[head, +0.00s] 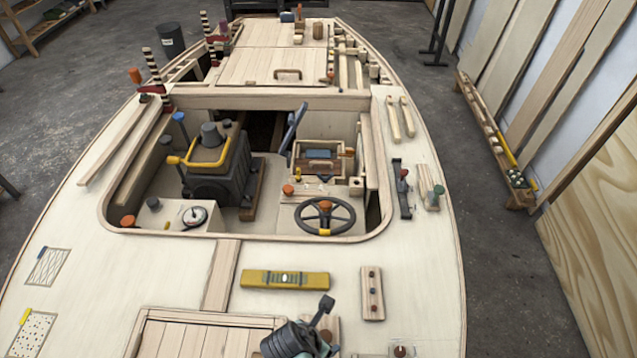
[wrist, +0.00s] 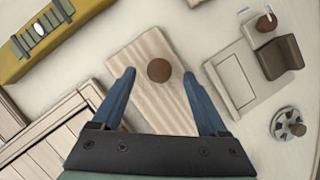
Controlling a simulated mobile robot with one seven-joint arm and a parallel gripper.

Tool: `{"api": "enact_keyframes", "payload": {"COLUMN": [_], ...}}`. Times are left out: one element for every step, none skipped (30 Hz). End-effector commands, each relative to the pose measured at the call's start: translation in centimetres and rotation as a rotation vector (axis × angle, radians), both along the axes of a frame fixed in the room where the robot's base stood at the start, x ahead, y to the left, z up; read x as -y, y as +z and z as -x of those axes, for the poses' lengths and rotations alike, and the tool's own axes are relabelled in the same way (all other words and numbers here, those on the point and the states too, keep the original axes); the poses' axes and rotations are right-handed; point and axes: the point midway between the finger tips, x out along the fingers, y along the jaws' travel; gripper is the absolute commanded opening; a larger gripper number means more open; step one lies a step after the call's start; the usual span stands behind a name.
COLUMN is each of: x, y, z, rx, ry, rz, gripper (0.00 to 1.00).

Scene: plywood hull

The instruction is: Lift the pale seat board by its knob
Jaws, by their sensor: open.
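The pale seat board (wrist: 150,105) lies on the deck, slanting across the middle of the wrist view. Its round brown knob (wrist: 159,70) stands up from its upper part. My gripper (wrist: 157,74) is open and empty, with one blue finger on each side of the knob and clear gaps to it. I cannot tell how high the fingertips are above the board.
A yellow bar (head: 285,279) lies beyond my arm, also in the wrist view (wrist: 40,38). A slatted hatch (head: 185,339) is at left. A small block with knobs (head: 372,293) is at right. The wrist view shows a plate with a dark bracket (wrist: 279,57) and a grey wheel (wrist: 288,124).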

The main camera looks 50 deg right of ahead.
Motion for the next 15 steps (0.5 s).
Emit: {"api": "enact_keyframes", "payload": {"x": [0.3, 0.4, 0.6, 0.6, 0.7, 0.7, 0.7, 0.7, 0.7, 0.7, 0.7, 0.7, 0.7, 0.7, 0.7], "y": [-0.6, -0.8, -1.2, -1.3, -1.5, -1.6, -1.6, -1.7, -1.7, -1.6, -1.6, -1.6, -1.6, -1.6, -1.6], "z": [0.0, -0.1, -0.1, -0.1, -0.1, -0.1, -0.1, -0.1, -0.1, -0.1, -0.1, -0.1, -0.1, -0.1, -0.1], "rx": [-0.001, 0.000, 0.001, 0.001, 0.001, 0.001, 0.001, 0.001, 0.002, 0.002, 0.002, 0.002, 0.002, 0.002, 0.002], "ry": [-0.001, -0.001, -0.001, -0.001, -0.001, -0.001, -0.001, -0.001, 0.000, 0.000, 0.000, 0.000, 0.000, 0.000, 0.000], "rz": [0.000, 0.000, 0.000, 0.000, 0.000, 0.000, 0.000, 0.000, 0.000, 0.000, 0.000, 0.000, 0.000, 0.000, 0.000], "gripper": [0.76, 0.76, 0.76, 0.76, 0.76, 0.76, 0.76, 0.76, 0.76, 0.76, 0.76, 0.76, 0.76, 0.71, 0.64]}}
